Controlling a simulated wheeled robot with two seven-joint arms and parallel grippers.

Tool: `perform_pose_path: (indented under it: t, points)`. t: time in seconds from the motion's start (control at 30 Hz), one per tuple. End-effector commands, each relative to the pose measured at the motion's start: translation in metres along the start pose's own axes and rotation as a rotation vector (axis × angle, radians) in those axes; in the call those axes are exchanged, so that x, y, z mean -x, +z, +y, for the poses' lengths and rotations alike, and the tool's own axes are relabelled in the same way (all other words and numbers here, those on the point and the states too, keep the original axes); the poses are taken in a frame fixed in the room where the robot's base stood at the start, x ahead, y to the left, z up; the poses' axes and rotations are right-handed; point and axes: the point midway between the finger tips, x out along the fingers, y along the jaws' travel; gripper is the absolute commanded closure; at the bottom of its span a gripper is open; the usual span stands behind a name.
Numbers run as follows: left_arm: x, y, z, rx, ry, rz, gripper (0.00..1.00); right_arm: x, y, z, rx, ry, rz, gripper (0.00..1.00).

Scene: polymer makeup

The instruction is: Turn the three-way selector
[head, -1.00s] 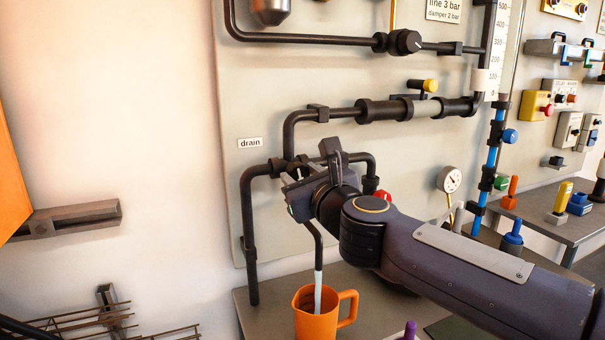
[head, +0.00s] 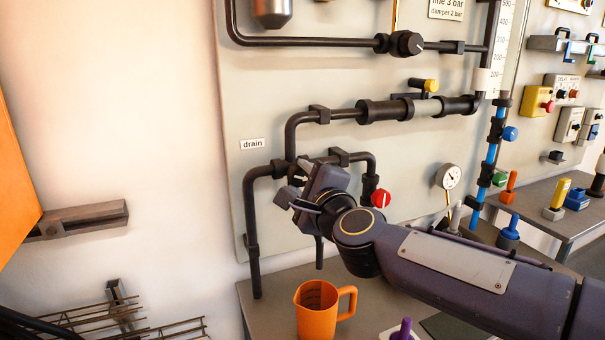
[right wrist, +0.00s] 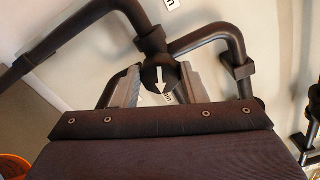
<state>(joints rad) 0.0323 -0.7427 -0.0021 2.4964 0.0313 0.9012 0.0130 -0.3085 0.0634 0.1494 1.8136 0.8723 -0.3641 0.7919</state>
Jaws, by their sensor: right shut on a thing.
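The three-way selector (right wrist: 158,76) is a dark round hub with a white arrow, set where the black pipes meet. In the right wrist view its arrow points down, toward my gripper's palm. My right gripper (right wrist: 160,85) has one grey finger on each side of the hub and is shut on it. In the head view my right gripper (head: 306,182) covers most of the selector, below and right of the "drain" label (head: 251,144). The outlet pipe (head: 319,253) ends above an orange jug (head: 316,312), with no stream visible. My left gripper is out of view.
A red knob (head: 380,198) and a pressure gauge (head: 449,177) are right of the gripper. A yellow-handled valve (head: 431,86) is on the pipe above. A purple-handled item (head: 403,328) stands near the jug.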

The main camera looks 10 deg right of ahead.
Motion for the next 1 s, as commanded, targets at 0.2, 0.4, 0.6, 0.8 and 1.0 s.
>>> perform_pose_path:
  t: [0.2, 0.4, 0.6, 0.8, 1.0]
  points:
    - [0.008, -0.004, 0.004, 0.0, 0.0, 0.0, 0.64, 0.0, 0.001, 0.001, 0.178, 0.003, 0.0, 0.84]
    - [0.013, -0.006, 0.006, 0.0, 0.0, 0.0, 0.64, 0.0, 0.0, 0.001, 0.301, 0.003, -0.001, 0.84]
    - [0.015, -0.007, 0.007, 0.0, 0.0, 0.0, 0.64, 0.0, 0.0, 0.002, 0.375, 0.003, -0.001, 0.84]
    - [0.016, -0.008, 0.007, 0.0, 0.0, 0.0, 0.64, 0.0, 0.0, 0.003, 0.408, 0.003, -0.001, 0.84]
    - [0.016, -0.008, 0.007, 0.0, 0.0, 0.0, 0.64, 0.0, 0.0, 0.003, 0.413, 0.003, -0.001, 0.84]
